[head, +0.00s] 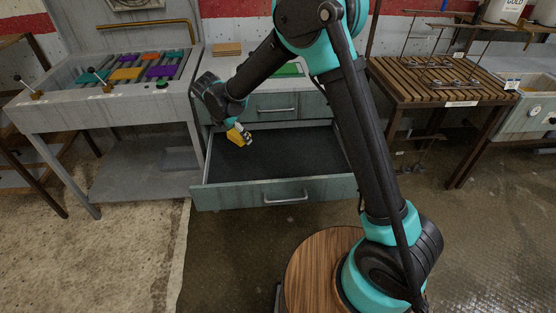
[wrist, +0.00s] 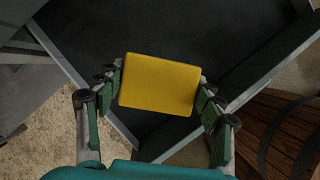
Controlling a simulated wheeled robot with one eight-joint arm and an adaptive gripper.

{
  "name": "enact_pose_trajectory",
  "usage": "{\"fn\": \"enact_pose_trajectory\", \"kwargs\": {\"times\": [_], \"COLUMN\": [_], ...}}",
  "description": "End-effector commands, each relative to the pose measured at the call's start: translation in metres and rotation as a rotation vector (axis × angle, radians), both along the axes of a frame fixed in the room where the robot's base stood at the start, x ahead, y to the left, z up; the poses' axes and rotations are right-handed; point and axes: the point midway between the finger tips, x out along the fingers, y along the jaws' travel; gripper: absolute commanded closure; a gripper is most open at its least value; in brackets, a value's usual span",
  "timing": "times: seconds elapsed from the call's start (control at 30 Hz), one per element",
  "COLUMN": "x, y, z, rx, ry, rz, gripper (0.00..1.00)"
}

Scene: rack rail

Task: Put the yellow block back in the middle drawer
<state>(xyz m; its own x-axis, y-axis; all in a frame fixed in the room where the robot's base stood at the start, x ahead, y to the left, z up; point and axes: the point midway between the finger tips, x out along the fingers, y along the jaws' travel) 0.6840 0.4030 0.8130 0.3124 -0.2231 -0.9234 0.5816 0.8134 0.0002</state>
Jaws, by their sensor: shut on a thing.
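The yellow block (wrist: 160,84) is between the two fingers of my gripper (wrist: 158,92), which is shut on it. In the head view the yellow block (head: 235,138) hangs from my gripper (head: 240,131) over the left part of the middle drawer (head: 272,192). The drawer is pulled out, with a dark, empty-looking floor and a metal handle on its front. In the wrist view the drawer's dark floor (wrist: 200,30) lies behind the block. The block's gap to the drawer floor is hard to judge.
A closed drawer (head: 275,107) sits above the open one. A console (head: 110,80) with coloured panels and levers stands at the left. A slatted wooden table (head: 440,82) stands at the right. My arm covers part of the drawer unit's right side.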

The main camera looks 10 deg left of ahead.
Motion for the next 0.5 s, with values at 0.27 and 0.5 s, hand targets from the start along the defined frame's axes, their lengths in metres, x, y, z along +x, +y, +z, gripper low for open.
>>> {"fn": "enact_pose_trajectory", "kwargs": {"times": [0.27, 0.5], "x": [-0.007, -0.007], "y": [0.013, 0.013], "z": [-0.028, -0.087], "rx": [0.0, 0.0], "ry": [0.0, 0.001], "rz": [0.077, 0.074], "gripper": [0.59, 0.59]}}
